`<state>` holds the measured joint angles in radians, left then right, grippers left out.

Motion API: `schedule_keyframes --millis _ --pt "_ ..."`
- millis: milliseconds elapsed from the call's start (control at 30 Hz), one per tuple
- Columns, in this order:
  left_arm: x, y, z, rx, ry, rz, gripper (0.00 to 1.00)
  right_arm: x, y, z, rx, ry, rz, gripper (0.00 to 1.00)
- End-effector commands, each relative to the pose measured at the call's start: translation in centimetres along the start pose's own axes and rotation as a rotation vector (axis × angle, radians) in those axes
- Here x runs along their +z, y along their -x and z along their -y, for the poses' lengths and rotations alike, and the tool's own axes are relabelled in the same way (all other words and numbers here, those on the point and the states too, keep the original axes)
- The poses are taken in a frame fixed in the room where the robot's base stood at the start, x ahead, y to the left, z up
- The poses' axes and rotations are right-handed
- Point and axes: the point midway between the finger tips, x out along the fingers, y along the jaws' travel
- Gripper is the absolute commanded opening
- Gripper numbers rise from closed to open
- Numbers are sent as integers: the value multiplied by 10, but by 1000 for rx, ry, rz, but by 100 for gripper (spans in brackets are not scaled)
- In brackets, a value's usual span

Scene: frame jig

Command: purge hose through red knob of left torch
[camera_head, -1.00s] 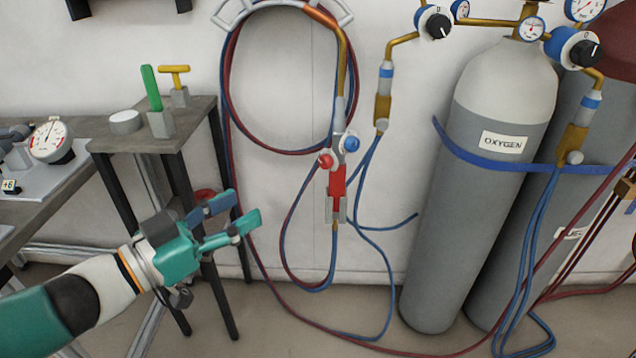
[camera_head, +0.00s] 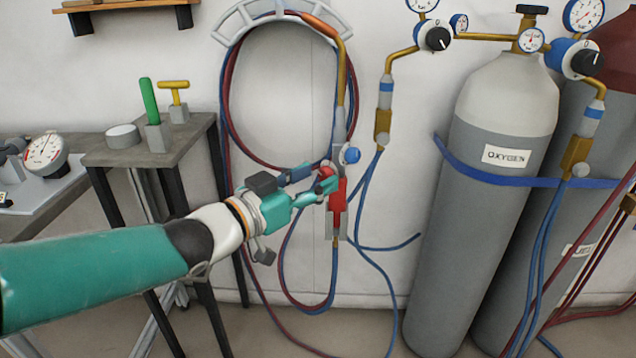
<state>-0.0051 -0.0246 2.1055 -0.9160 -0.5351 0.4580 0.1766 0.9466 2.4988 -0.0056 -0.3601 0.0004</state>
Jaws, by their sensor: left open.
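The left torch (camera_head: 340,125) hangs upright on the wall, with a brass neck above and a red body (camera_head: 338,196) below. Its red knob (camera_head: 327,166) is mostly hidden by my left gripper (camera_head: 322,184). The blue knob (camera_head: 351,155) shows clear on the right side. My left gripper is open, with its fingertips at the red knob and the upper part of the red body. I cannot tell whether the fingers touch the knob. Red and blue hoses (camera_head: 286,262) run from the torch's lower end. My right gripper is not in view.
A grey oxygen cylinder (camera_head: 482,220) with a blue strap stands at the right, beside a second cylinder. Regulators (camera_head: 434,38) are above. A small table (camera_head: 185,140) with a green-handled tool and a yellow T-handle stands left, near my arm. A hose hanger (camera_head: 250,18) is above.

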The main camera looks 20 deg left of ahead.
Motion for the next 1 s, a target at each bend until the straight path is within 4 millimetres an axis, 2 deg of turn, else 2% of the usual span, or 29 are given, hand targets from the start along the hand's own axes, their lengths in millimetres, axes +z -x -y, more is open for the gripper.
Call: schedule_keyframes --millis 133,433,733,1000 --pt "0 -10 0 0 0 1 52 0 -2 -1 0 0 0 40" --pt "0 -11 0 0 1 1 52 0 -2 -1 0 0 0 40" --pt "0 -11 0 0 0 1 2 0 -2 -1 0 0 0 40" --pt "1 -11 0 0 -12 0 0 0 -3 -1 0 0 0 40"
